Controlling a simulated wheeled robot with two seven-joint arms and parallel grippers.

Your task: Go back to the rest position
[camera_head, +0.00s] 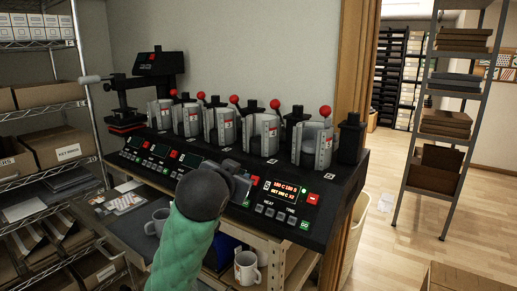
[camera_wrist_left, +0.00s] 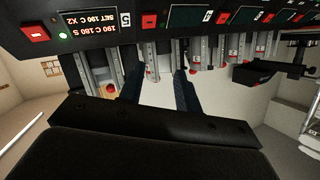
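The mug press (camera_head: 280,195) is a long black machine with several numbered stations, grey clamps and red-knobbed levers. My left gripper (camera_head: 240,187) is in front of its control panel, near the right-hand lit display. In the left wrist view the two dark fingers of my left gripper (camera_wrist_left: 158,88) are apart, with nothing seen between them. The press (camera_wrist_left: 215,40) appears upside down beyond them. A grey mug (camera_head: 153,226) stands on the dark surface left of my arm. A white mug (camera_head: 246,270) stands on the lower wooden shelf. My right gripper is not in view.
A wire shelf with boxes (camera_head: 62,147) stands at the left. A metal rack (camera_head: 448,120) stands at the right, with open wood floor (camera_head: 380,225) before it. A cardboard box (camera_head: 460,278) is at the lower right. The wooden bench (camera_head: 290,250) lies under the press.

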